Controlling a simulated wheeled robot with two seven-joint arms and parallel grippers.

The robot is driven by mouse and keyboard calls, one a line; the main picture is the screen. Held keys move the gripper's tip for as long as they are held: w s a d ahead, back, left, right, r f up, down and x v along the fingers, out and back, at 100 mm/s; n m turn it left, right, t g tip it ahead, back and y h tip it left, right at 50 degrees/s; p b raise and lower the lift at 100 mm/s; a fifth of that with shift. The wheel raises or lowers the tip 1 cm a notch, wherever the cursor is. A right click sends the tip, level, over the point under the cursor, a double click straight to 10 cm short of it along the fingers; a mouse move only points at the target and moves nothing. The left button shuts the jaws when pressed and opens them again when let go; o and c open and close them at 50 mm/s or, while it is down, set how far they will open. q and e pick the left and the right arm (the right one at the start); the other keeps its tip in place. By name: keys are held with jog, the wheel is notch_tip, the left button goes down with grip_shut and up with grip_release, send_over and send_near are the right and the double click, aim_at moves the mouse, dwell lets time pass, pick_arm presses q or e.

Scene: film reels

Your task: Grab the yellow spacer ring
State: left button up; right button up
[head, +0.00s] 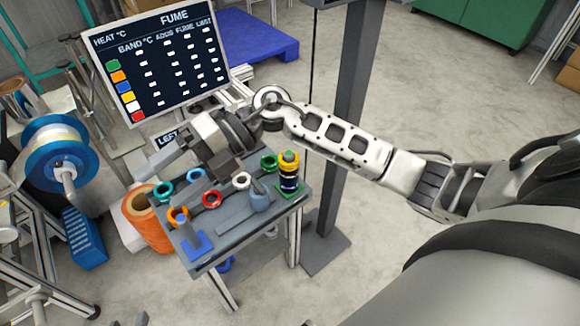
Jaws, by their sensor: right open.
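The yellow spacer ring (289,157) sits at the top of a stack of rings on a green-based post at the right rear of the small grey table (232,238). My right gripper (205,176) is over the rear of the table, left of the stack, open with its fingers spread wide. It appears apart from the yellow ring, and I see nothing held. A tip of what seems to be my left gripper (141,319) barely shows at the bottom edge; its jaw state is hidden.
Loose rings lie on the table: teal (163,189), blue (196,174), red (211,198), white (241,180) and green (268,163). A chart board (160,62) stands behind; a dark column (350,110) stands to the right.

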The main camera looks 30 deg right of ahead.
jog(key=w+d+f+n+h, duration=0.1)
jog(key=w+d+f+h, duration=0.3)
jog(key=d, duration=0.3)
notch_tip(320, 180, up, 3)
jog(key=m+h+b, duration=0.3)
jog(key=h, duration=0.8)
send_over(288, 152)
jog(key=shift+t, duration=0.3)
notch_tip(288, 152, down, 9)
jog(key=shift+a+f+b, duration=0.1)
jog(key=shift+f+b, duration=0.1)
jog(key=shift+b, duration=0.25)
jog(key=shift+f, duration=0.4)
notch_tip(288, 152, down, 5)
jog(key=shift+s+f+b, duration=0.1)
jog(key=shift+b, duration=0.3)
pick_arm(q)
jog(key=shift+h, duration=0.3)
jog(key=f, duration=0.1)
jog(key=d+f, duration=0.1)
jog(key=f, duration=0.3)
jog(key=shift+w+d, duration=0.15)
jog(key=shift+w, duration=0.1)
pick_arm(e)
jog(key=c, duration=1.1)
